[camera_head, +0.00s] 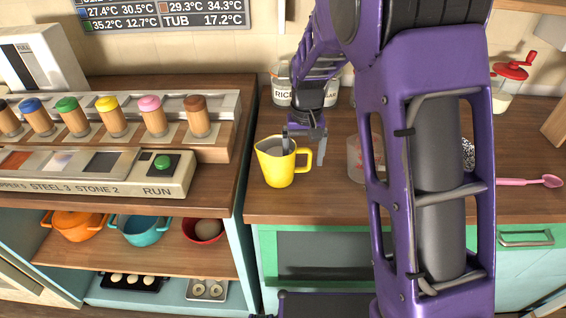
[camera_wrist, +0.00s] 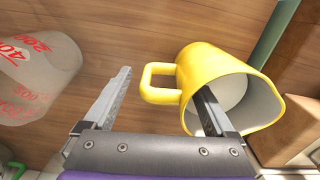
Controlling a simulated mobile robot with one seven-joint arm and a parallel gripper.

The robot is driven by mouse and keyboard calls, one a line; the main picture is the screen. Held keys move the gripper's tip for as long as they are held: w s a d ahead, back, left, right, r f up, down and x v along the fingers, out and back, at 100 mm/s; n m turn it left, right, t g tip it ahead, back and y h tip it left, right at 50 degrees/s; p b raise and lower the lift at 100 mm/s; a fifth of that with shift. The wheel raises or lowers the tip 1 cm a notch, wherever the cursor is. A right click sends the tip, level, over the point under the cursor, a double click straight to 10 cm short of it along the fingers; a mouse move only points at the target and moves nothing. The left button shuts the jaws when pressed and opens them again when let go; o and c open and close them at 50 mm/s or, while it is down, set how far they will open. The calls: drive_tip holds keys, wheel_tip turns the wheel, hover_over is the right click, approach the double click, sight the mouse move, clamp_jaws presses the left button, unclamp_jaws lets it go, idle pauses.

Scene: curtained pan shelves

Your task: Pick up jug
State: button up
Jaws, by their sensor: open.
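The yellow jug (camera_head: 277,174) stands upright on the wooden counter, near its left end. It also shows in the wrist view (camera_wrist: 205,62), with its pale inside and its handle (camera_wrist: 146,84) on the left. My gripper (camera_head: 303,154) is over the jug with its fingers apart, as the wrist view also shows (camera_wrist: 165,82). One finger reaches into the jug's mouth, and the other is outside, beyond the handle. The handle and near wall lie between the fingers. Whether either finger touches the jug I cannot tell.
A clear measuring cup (camera_wrist: 38,75) stands on the counter beside the jug, partly behind my arm in the head view (camera_head: 357,160). Jars (camera_head: 282,88) stand behind. A control panel (camera_head: 150,176) with coloured knobs is at left. A pink spoon (camera_head: 525,182) lies at right.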

wheel_tip(320, 180, down, 2)
drive_tip(key=shift+f, duration=0.1)
clamp_jaws()
idle(0.5)
